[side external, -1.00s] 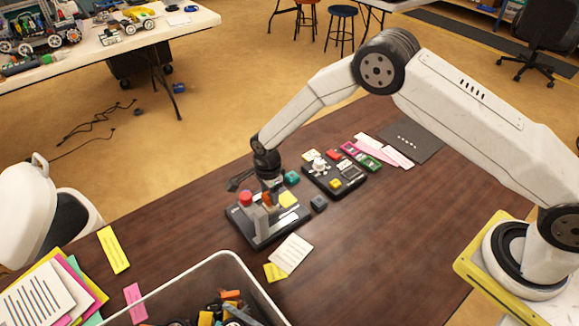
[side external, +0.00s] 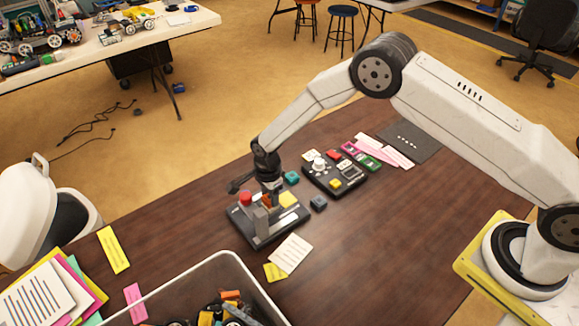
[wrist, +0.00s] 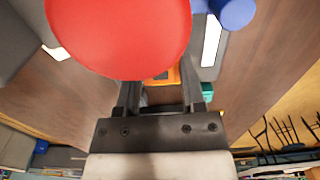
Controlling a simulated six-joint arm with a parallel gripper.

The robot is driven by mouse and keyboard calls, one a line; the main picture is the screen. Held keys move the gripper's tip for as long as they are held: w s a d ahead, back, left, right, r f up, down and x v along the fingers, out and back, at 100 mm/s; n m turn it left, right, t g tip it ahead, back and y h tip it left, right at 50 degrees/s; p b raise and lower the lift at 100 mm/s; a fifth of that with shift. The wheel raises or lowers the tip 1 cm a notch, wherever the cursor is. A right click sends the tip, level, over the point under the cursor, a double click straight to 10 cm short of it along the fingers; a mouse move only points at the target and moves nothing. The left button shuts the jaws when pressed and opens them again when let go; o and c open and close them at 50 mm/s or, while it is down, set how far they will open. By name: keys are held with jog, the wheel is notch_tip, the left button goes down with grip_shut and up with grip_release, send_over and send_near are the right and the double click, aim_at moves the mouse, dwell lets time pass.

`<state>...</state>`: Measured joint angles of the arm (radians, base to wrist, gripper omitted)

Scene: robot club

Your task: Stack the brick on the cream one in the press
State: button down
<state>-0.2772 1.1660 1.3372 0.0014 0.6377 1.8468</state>
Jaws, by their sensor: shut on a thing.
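The press (side external: 262,238) is a dark base with a grey upright and a red knob (side external: 246,197). My gripper (side external: 268,197) points down into the press, beside the knob, shut on an orange brick (side external: 265,201). In the wrist view the orange brick (wrist: 163,77) shows between the two fingers, and the large red knob (wrist: 120,35) covers much of the middle. The cream brick cannot be made out; it is hidden by the gripper and press parts. I cannot tell whether the orange brick touches it.
A yellow block (side external: 288,199) sits at the press's back right. A teal block (side external: 291,178) and a dark grey block (side external: 318,203) lie near. A control box (side external: 335,176) stands behind right. Notes (side external: 293,252) and a parts bin (side external: 215,275) are in front.

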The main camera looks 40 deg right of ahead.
jog(key=shift+f, duration=0.1)
dwell(0.7)
grip_release()
dwell(0.4)
jog(key=shift+r, duration=4)
